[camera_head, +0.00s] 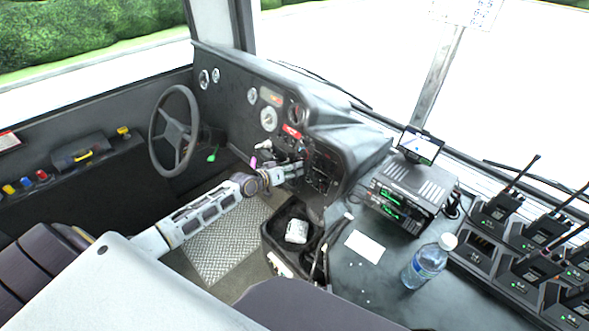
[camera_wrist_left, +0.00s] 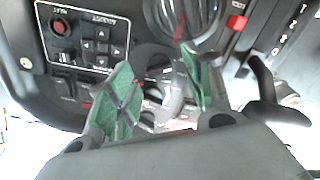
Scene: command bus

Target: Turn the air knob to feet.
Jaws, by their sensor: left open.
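My left gripper (camera_wrist_left: 158,82) is open, its two green-padded fingers spread in front of the dash panel. A rounded grey knob-like part (camera_wrist_left: 172,104) shows between the fingers; I cannot tell whether they touch it, nor which air setting it points to. In the head view my left arm reaches from the lower left to the dark control panel (camera_head: 322,172) right of the steering wheel. The gripper's fingers are hard to make out there, and the air knob is too small to pick out. My right gripper is in neither view.
A button pad (camera_wrist_left: 95,45) with arrow keys lies left of the fingers, and a black lever (camera_wrist_left: 265,85) to the right. The steering wheel (camera_head: 174,131) stands left of my arm. A radio (camera_head: 408,192), a bottle (camera_head: 427,262) and a black bin (camera_head: 287,238) are to the right and below.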

